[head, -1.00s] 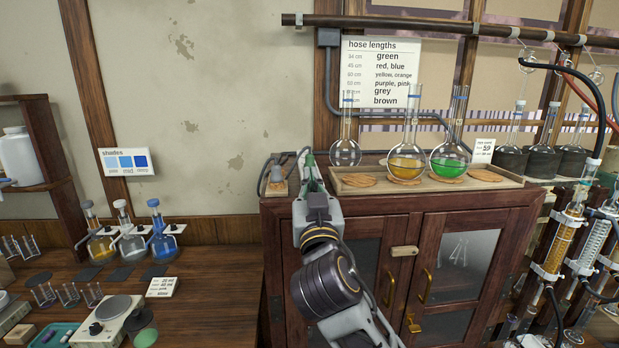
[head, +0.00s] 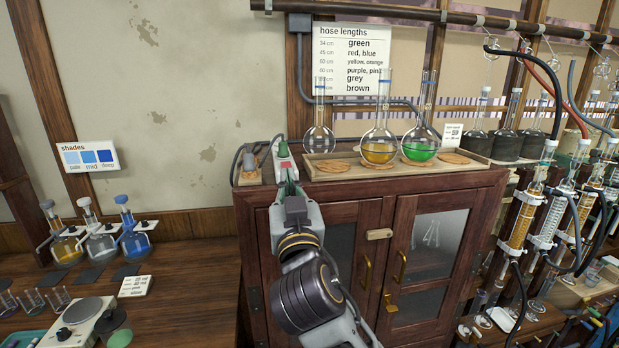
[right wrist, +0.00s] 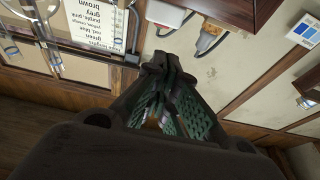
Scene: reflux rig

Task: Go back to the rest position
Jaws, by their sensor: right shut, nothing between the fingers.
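My right gripper (head: 287,178) is in front of the top left corner of the dark wooden cabinet, with its arm coming up from the bottom of the head view. In the right wrist view its green-lined fingers (right wrist: 168,85) are together with nothing held between them. A white box with a red part (head: 283,149) is just beyond the fingertips in the head view; it also shows in the right wrist view (right wrist: 168,16). I cannot tell the exact gap between them. A grey plug on a wooden block (head: 249,165) is to its left. My left gripper is not in view.
The cabinet (head: 350,205) bears a tray (head: 466,169) with flasks, two holding yellow and green liquid. Glass columns with hoses (head: 527,215) stand at the right. The left bench (head: 190,300) holds stoppered flasks and a hotplate (head: 75,318).

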